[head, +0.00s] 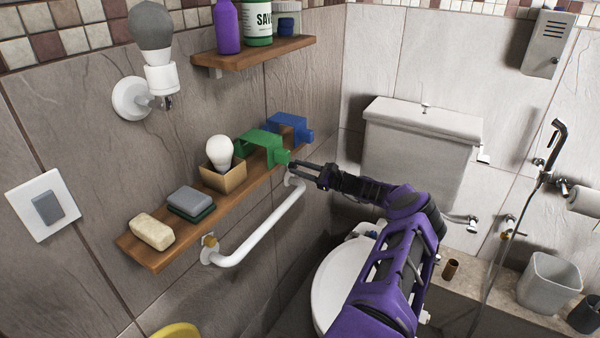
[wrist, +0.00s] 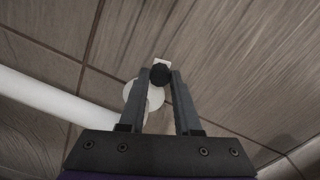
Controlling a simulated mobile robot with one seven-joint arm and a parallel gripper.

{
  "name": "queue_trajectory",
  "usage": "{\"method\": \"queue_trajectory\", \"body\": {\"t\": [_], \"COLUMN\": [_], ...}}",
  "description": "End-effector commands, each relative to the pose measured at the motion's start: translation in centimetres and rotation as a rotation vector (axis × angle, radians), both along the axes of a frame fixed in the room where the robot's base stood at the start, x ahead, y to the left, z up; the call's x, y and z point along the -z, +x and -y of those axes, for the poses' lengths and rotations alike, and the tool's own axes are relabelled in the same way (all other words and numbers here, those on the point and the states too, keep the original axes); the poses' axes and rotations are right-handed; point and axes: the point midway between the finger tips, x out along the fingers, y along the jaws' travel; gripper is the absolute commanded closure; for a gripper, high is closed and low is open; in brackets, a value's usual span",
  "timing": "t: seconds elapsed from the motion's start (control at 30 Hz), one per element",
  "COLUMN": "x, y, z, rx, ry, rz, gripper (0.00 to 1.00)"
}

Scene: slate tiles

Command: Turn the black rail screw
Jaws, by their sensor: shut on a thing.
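The black rail screw (wrist: 160,74) is a dark ridged knob on a small pale block at the wall, by the rail's round white mount (wrist: 146,97). My gripper (wrist: 160,78) is shut on the screw, with one finger on each side of it. In the head view my gripper (head: 294,165) reaches the far end of the white rail (head: 262,234), just below the wooden shelf. The screw cannot be made out there. The rail's near mount carries a yellowish screw (head: 210,240).
The shelf (head: 185,229) just above the rail holds soap (head: 152,232), a sponge (head: 190,200), a bulb in a box (head: 222,180), a green holder (head: 262,147) and a blue one (head: 290,127). The toilet (head: 345,285) stands right of the rail.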

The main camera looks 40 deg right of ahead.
Motion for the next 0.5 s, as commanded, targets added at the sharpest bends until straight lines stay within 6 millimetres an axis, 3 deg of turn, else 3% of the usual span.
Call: {"method": "queue_trajectory", "body": {"t": [0.5], "x": [0.13], "y": [-0.03], "z": [-0.11], "rx": [-0.002], "ry": [-0.468], "rz": [0.135], "gripper": [1.00]}}
